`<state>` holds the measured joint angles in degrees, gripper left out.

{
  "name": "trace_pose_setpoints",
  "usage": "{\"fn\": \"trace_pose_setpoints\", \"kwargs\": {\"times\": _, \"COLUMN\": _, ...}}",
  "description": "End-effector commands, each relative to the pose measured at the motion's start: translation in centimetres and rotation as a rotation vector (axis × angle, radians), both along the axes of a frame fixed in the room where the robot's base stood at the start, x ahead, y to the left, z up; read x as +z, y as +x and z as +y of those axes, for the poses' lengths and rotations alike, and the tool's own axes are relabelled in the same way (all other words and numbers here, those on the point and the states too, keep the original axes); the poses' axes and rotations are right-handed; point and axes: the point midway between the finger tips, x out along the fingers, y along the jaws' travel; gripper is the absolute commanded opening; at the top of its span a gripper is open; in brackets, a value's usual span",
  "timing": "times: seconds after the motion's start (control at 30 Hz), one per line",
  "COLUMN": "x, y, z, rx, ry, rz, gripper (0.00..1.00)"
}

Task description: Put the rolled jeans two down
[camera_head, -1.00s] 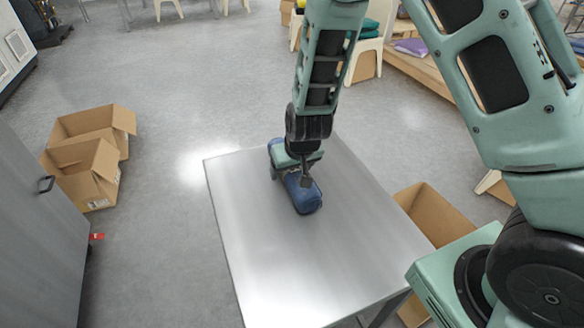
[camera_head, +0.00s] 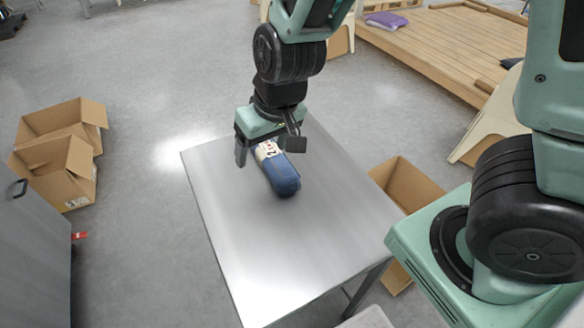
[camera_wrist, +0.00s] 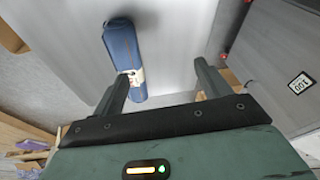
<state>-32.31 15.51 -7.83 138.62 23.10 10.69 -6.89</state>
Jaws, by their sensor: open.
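The rolled jeans (camera_head: 282,177) are a dark blue roll with a pale printed band. They lie on the grey metal table (camera_head: 262,245), towards its far end. My gripper (camera_head: 267,150) is just above and beyond the roll in the head view, with its fingers spread and nothing between them. In the wrist view the roll (camera_wrist: 122,45) lies beyond the fingers, its banded part near the left fingertip. The far end of the roll is partly hidden by my gripper in the head view.
Open cardboard boxes stand on the floor at the left (camera_head: 62,172) and right of the table (camera_head: 405,190). A grey cabinet (camera_head: 35,240) is at the left edge. A wooden platform (camera_head: 450,50) is at the back right. The table's near part is bare.

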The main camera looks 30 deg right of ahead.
Motion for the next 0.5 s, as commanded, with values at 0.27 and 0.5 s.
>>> {"fn": "trace_pose_setpoints", "kwargs": {"times": 0.27, "x": 5.6, "y": -12.8, "z": 2.8, "rx": 0.381, "ry": -0.054, "rz": 0.15, "gripper": 0.76}}
{"fn": "trace_pose_setpoints", "kwargs": {"times": 0.5, "x": 6.7, "y": -16.7, "z": 1.5, "rx": 0.498, "ry": -0.157, "rz": 0.181, "gripper": 0.76}}
